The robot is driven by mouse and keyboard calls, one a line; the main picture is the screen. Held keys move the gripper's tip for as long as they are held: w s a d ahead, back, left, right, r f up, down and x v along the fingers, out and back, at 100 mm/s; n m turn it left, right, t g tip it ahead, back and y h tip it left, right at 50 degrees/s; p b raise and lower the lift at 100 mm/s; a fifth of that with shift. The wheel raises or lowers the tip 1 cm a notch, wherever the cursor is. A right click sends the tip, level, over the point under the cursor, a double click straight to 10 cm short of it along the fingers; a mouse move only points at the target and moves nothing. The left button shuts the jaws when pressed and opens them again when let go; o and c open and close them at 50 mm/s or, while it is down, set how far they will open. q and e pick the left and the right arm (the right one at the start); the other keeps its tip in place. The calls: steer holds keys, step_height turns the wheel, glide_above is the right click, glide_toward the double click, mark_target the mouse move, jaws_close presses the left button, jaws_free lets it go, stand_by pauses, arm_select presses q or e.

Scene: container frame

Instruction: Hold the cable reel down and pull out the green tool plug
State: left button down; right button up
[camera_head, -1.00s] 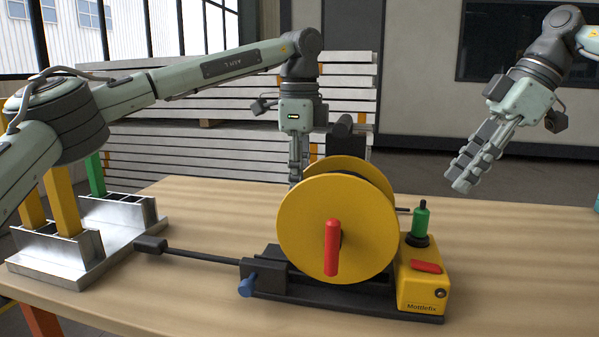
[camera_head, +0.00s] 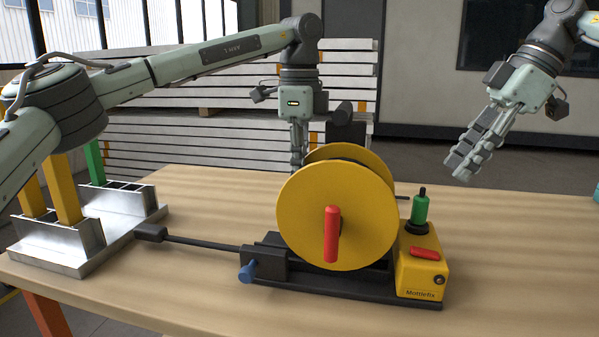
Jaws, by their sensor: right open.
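The yellow cable reel (camera_head: 305,225) with a red crank handle stands upright on a black base (camera_head: 345,290) on the table. The green tool plug (camera_head: 420,210), with a black top, stands upright in a black socket on the yellow box (camera_head: 418,272) at the base's right end. My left gripper (camera_head: 298,160) points down behind the reel, its lower part close to the reel's upper left rim; whether it touches, and its finger opening, cannot be told. My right gripper (camera_head: 464,168) is open and empty in the air, up and right of the plug.
A black lever (camera_head: 195,245) sticks out left from the base beside a blue knob (camera_head: 247,272). A metal rack (camera_head: 60,245) with yellow and green bars stands at the left. The table (camera_head: 520,260) is clear at the right.

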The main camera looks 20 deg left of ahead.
mark_target(422, 196)
steer(key=shift+o, duration=0.8)
steer(key=a+h, duration=0.2)
steer(key=a, duration=0.1)
steer(key=a+f+h, duration=0.1)
steer(key=h, duration=0.1)
steer(key=shift+s+a, duration=0.1)
steer(key=shift+a, duration=0.3)
steer(key=shift+a+r+h, duration=0.1)
steer(key=shift+a+h, duration=0.4)
steer(key=shift+h, duration=0.3)
steer(key=shift+f, duration=4.55)
jaws_close()
steer(key=shift+r, duration=0.2)
